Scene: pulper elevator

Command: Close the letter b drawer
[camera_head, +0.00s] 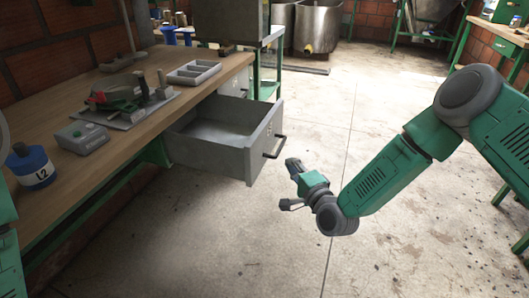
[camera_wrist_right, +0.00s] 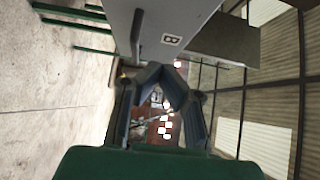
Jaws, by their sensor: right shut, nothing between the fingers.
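The grey letter b drawer (camera_head: 245,160) stands pulled out from under the wooden workbench, and its inside looks empty. Its dark bar handle (camera_head: 275,147) is on the front face. In the right wrist view, the drawer front (camera_wrist_right: 185,15) shows a "B" label (camera_wrist_right: 171,40) with the handle (camera_wrist_right: 137,32) beside it. My right gripper (camera_head: 293,166) is in front and to the right of the drawer, apart from the handle. In the wrist view its fingers (camera_wrist_right: 160,70) meet at the tips, with nothing held. My left gripper is out of view.
The workbench top (camera_head: 130,80) carries a grey divided tray (camera_head: 194,72), a green tool (camera_head: 125,92), a grey box (camera_head: 82,137) and a blue "L2" container (camera_head: 31,166). Green legs (camera_head: 268,88) stand behind the drawer.

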